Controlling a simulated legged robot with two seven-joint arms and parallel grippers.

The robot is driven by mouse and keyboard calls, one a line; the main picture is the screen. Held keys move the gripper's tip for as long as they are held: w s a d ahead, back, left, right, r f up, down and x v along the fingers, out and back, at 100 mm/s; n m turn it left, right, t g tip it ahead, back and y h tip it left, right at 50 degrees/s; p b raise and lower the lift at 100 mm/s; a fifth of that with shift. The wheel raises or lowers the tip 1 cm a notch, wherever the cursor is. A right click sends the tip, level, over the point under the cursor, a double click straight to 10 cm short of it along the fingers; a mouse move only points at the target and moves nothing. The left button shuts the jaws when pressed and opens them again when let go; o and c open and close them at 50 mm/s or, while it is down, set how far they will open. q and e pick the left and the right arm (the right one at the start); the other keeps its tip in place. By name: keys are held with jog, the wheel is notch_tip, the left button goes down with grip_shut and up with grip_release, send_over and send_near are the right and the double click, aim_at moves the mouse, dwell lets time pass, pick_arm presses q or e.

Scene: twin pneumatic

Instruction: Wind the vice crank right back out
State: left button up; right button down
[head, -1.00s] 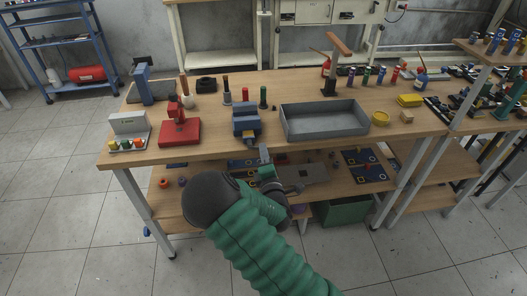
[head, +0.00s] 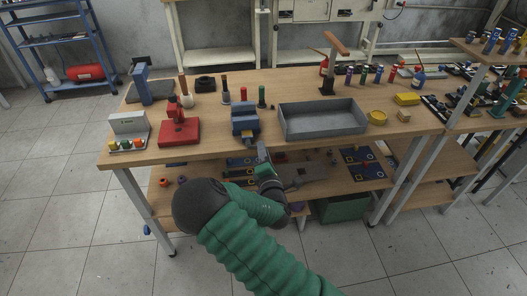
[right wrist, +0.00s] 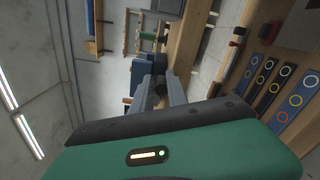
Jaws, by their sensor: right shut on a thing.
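The blue vice (head: 245,121) sits at the front edge of the wooden bench, left of the grey tray. Its crank is at the front, mostly hidden by my right gripper (head: 262,151). The right gripper reaches up to it from below the bench edge. In the right wrist view the two grey fingers (right wrist: 161,88) are shut on a small dark part, which looks like the crank handle (right wrist: 159,64). The vice's blue body (right wrist: 140,74) shows just beyond the fingers. My left gripper is not in view.
The open grey tray (head: 322,120) stands right of the vice. A red press (head: 179,131) and a button box (head: 127,131) stand to the left. Below, the lower shelf (head: 215,182) holds several parts close to my right arm.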

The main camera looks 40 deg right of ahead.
jog(key=shift+a+f, duration=0.2)
jog(key=shift+f, duration=0.05)
jog(key=c, duration=1.5)
grip_release()
jog(key=shift+o, duration=0.6)
jog(key=shift+w+r, duration=0.1)
jog(key=shift+r, duration=0.1)
jog(key=p+v, duration=0.8)
jog(key=v, duration=0.9)
